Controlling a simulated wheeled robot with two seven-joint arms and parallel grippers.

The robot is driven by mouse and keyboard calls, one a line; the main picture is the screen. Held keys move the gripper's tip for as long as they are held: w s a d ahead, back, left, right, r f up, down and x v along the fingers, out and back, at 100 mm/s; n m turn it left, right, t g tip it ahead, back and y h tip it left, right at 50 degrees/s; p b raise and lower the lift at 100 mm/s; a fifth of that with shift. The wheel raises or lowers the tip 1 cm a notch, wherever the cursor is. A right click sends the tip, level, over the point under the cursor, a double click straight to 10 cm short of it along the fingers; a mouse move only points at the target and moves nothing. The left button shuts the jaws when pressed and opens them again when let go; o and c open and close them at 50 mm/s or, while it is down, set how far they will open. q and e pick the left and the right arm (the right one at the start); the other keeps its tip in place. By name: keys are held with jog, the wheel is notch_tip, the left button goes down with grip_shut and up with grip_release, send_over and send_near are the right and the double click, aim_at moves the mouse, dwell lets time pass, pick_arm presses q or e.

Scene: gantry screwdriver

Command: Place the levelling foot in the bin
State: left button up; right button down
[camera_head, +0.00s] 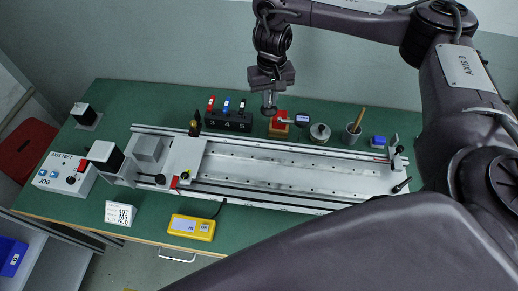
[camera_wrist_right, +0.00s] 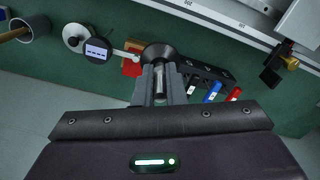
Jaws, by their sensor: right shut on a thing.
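The levelling foot, a metal stem with a dark round pad, is in my right gripper (camera_head: 269,92), which is shut on it above the back of the green bench. The foot's lower end (camera_head: 269,109) hangs below the fingers, over the bench near a red block. In the right wrist view the fingers (camera_wrist_right: 160,90) grip the stem and the dark pad (camera_wrist_right: 158,51) shows beyond them. A blue bin (camera_head: 12,256) stands at the lower left, cut by the picture edge; whether it is the task's bin I cannot tell. My left gripper is not in view.
The red block with a dial gauge (camera_head: 280,124) and a black rack with coloured tools (camera_head: 228,119) stand just below the foot. A cup (camera_head: 351,134) and the long metal gantry rail (camera_head: 290,172) are nearby. A yellow meter (camera_head: 192,227) lies at the front.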

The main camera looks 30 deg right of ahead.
jog(key=f+b, duration=0.3)
jog(key=f, duration=0.3)
jog(key=f+b, duration=0.3)
jog(key=f, duration=0.4)
jog(key=d+f+b, duration=0.1)
jog(key=f+b, duration=0.2)
jog(key=f, duration=0.4)
jog(key=shift+w+b, duration=0.1)
jog(key=shift+b, duration=0.2)
jog(key=shift+f, duration=0.2)
jog(key=shift+w, duration=0.1)
jog(key=shift+r, duration=0.1)
jog(key=shift+f, duration=0.2)
jog(key=c, duration=1.5)
grip_release()
